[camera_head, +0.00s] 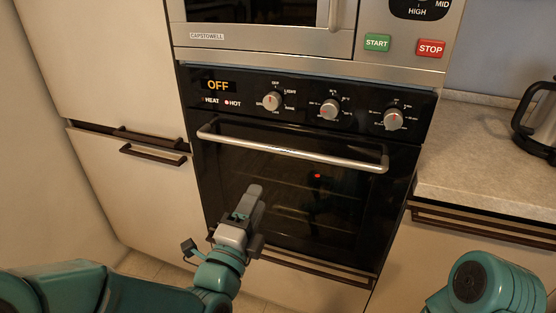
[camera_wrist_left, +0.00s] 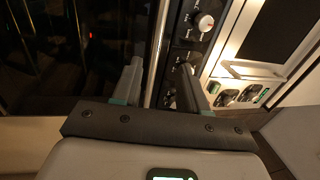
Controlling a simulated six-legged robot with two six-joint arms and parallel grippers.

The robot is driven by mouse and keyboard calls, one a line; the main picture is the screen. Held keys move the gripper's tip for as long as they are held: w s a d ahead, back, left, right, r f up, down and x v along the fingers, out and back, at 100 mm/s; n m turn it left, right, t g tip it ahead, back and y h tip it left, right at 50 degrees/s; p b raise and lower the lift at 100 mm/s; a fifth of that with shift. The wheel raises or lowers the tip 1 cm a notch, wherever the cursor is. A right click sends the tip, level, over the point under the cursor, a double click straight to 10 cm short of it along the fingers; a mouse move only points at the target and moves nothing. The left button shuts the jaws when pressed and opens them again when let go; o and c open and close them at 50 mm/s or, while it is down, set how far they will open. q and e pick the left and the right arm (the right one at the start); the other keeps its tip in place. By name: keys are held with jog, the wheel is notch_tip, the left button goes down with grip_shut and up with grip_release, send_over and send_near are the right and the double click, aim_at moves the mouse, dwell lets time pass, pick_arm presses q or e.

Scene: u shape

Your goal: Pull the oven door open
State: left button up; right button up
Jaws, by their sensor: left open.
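The oven door (camera_head: 350,205) is dark glass in a black built-in oven and is shut. Its silver bar handle (camera_head: 290,150) runs across the top of the door. In the left wrist view the handle (camera_wrist_left: 156,45) runs up the picture, appearing between the two fingers. My left gripper (camera_head: 252,196) is in front of the door, below the handle's left half in the head view. The left wrist view shows its fingers (camera_wrist_left: 160,82) apart, with nothing held. Part of my right arm shows at the lower right of the head view; its gripper is out of view.
Above the door is a control panel with knobs (camera_head: 330,109) and an OFF display. A microwave (camera_head: 270,38) is above it. A counter (camera_head: 480,150) with a kettle (camera_head: 540,120) stands at right. Drawers with dark handles (camera_head: 153,154) are at left, and a drawer (camera_head: 310,265) is below the oven.

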aim_at(282, 153)
pick_arm(q)
jog(key=p+x, duration=0.1)
jog(key=x, duration=1.5)
jog(key=shift+w+d+p, duration=0.1)
jog(key=shift+d+p, duration=0.2)
jog(key=shift+p, duration=0.1)
grip_shut()
